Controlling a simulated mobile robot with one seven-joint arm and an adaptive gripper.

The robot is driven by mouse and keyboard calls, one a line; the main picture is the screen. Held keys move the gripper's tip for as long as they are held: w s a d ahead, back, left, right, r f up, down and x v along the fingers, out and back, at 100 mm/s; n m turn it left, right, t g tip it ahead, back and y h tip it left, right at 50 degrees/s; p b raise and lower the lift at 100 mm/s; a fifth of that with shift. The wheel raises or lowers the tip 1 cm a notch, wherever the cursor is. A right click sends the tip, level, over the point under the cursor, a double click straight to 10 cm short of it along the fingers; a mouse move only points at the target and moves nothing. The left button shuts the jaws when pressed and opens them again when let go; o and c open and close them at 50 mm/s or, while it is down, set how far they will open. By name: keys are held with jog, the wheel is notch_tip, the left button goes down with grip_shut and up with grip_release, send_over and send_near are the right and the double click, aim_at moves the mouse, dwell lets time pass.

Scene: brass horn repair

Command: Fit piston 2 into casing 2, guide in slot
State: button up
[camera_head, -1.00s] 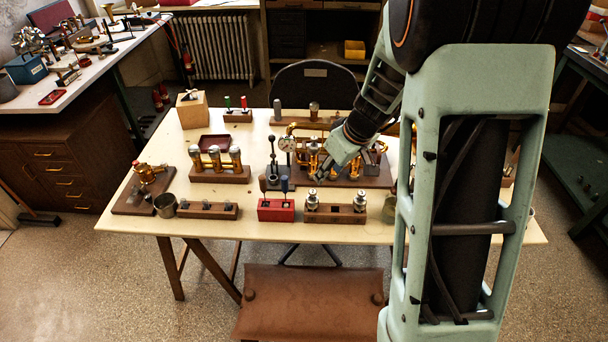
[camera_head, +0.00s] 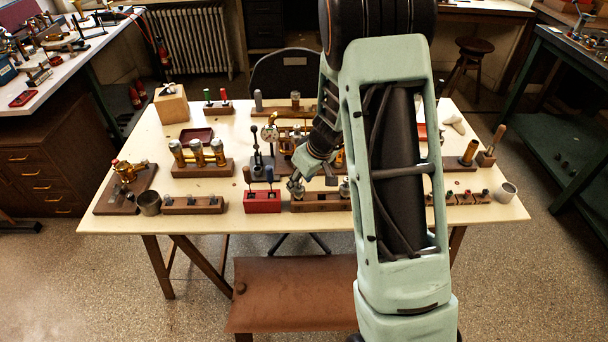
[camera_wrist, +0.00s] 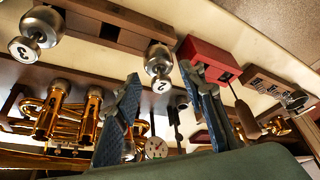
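Piston 2 (camera_wrist: 158,62), a silver cap with a round tag marked 2, stands in the wooden rack (camera_head: 325,202). Piston 3 (camera_wrist: 40,30) stands beside it and also shows in the head view (camera_head: 345,187). My gripper (camera_head: 296,188) is over the rack's left end and largely hides piston 2 there. In the wrist view my gripper (camera_wrist: 165,95) has its two blue fingers well apart, with nothing between them. My arm hides most of the horn in the head view.
Left of the rack is a red block (camera_head: 262,201) with two upright handled tools. A dial gauge (camera_head: 269,133) stands behind it. A wooden stand with three brass-and-silver cylinders (camera_head: 199,152) is farther left. The table's front strip is clear.

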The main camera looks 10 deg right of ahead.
jog(key=shift+f, duration=0.25)
grip_shut()
jog(key=shift+r, duration=0.15)
notch_tip(320, 180, up, 10)
jog(key=p, duration=0.6)
dwell(1.4)
